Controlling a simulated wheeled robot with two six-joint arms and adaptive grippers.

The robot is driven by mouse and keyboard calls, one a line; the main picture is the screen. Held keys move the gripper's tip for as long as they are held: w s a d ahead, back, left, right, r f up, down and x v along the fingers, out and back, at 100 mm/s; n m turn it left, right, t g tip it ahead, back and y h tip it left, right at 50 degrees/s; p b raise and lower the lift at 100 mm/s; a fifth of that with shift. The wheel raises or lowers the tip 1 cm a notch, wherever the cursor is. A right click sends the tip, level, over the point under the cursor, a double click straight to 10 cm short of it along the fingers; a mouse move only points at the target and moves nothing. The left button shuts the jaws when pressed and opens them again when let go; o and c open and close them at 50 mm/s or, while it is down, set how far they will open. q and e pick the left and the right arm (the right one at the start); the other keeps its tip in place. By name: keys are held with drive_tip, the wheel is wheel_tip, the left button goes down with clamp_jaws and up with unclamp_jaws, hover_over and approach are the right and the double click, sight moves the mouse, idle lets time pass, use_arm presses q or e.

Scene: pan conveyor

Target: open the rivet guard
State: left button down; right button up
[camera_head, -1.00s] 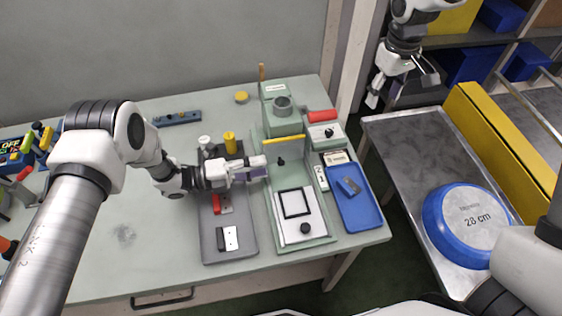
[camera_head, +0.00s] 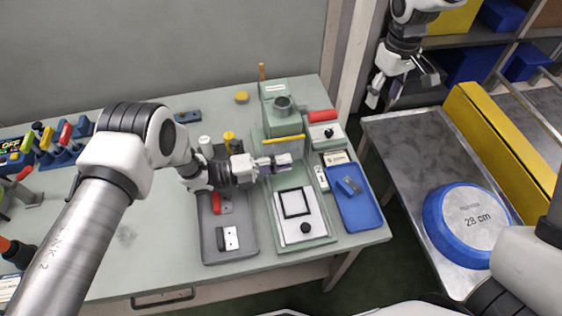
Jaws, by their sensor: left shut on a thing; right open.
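The green rivet press (camera_head: 283,116) stands at the right part of the bench. Its guard is a see-through front panel with a yellow top strip (camera_head: 283,139); the strip lies level across the press front, and the panel appears down. My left gripper (camera_head: 284,163) reaches in from the left, with its fingers shut at the guard's front, where the small black knob is hidden by them.
A grey tray (camera_head: 222,250) with small parts lies below my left wrist. A white plate with a black frame (camera_head: 294,203) lies on the press base. A blue tray (camera_head: 359,214) is at its right. A blue pan (camera_head: 467,224) sits on the metal conveyor.

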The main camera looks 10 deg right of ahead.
use_arm(q)
drive_tip(key=shift+s, duration=0.15)
drive_tip(key=s+n, duration=0.1)
drive_tip(key=n, duration=0.1)
drive_tip(key=s+r+n, duration=0.1)
drive_tip(key=n, duration=0.1)
drive_tip(key=shift+s+r+n, duration=0.35)
drive_tip(key=shift+s+n, duration=0.05)
drive_tip(key=shift+n, duration=0.35)
drive_tip(key=shift+s+r+n, duration=0.35)
drive_tip(key=shift+n, duration=0.4)
drive_tip(key=c, duration=1.1)
unclamp_jaws()
drive_tip(key=a, duration=1.2)
